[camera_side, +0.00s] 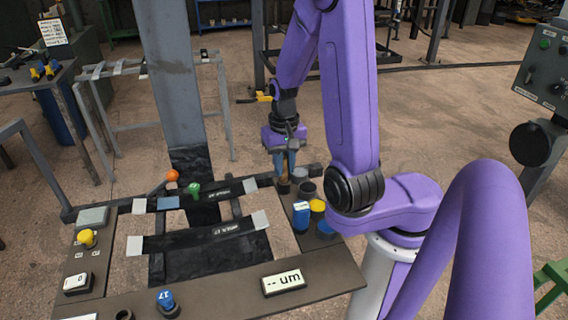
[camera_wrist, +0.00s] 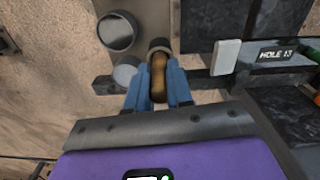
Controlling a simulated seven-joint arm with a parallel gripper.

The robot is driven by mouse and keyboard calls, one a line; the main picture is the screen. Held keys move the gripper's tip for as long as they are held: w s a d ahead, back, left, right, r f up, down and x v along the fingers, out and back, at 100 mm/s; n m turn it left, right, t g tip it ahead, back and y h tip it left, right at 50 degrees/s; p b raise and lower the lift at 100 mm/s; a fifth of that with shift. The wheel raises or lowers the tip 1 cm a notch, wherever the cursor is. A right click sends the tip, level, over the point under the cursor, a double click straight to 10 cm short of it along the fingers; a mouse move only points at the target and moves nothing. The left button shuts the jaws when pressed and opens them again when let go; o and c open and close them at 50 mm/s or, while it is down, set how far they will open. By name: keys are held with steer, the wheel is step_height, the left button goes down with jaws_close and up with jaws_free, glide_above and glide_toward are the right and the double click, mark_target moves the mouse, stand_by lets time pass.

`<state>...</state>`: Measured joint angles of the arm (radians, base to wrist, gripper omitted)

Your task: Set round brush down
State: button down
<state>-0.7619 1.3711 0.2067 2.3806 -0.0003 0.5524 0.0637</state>
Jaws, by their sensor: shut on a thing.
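My gripper (camera_side: 285,168) hangs at the back right part of the bench, its blue fingers pointing down. In the wrist view the gripper (camera_wrist: 159,88) is shut on a brown wooden handle, which I take for the round brush (camera_wrist: 158,74). The brush (camera_side: 284,187) also shows small under the fingers in the side view. A dark round part lies at the handle's far end in the wrist view; I cannot tell whether it belongs to the brush or to a holder. Whether the brush touches the surface is unclear.
Close by stand a dark open cup (camera_side: 307,190), a pale round piece (camera_side: 299,173), a blue container (camera_side: 301,216) and a yellow-topped one (camera_side: 317,206). A dark strip marked "HOLE 13" (camera_wrist: 276,54) lies to the right in the wrist view. A grey post (camera_side: 172,80) rises at the back.

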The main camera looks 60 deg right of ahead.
steer(key=shift+f, duration=0.15)
steer(key=c, duration=1)
jaws_free()
